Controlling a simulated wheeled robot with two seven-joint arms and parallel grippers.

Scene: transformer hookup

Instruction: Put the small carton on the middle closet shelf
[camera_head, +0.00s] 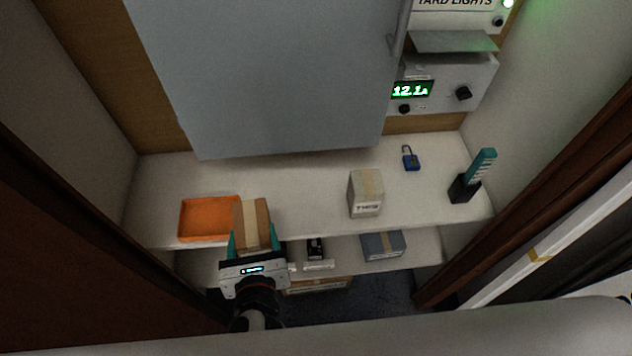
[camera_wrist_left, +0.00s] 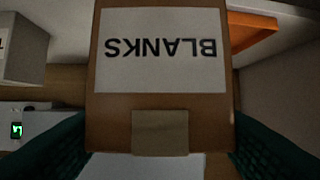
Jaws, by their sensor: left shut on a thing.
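My left gripper (camera_head: 252,250) is shut on a small brown carton (camera_head: 251,222) with a tan tape strip. In the left wrist view the carton (camera_wrist_left: 160,100) fills the middle between the teal fingers, its white label reading BLANKS upside down. In the head view the carton is at the front edge of the upper white shelf (camera_head: 300,215), just right of the orange tray; I cannot tell whether it touches the shelf. A lower shelf (camera_head: 345,262) shows beneath, partly hidden by the upper one and my gripper. My right gripper is not in view.
On the upper shelf are the orange tray (camera_head: 205,217), a grey-white labelled box (camera_head: 366,194), a blue padlock (camera_head: 411,160) and a teal-and-black item (camera_head: 472,176). A grey-blue box (camera_head: 383,245) sits on the lower shelf. Dark door panels (camera_head: 560,175) flank the closet.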

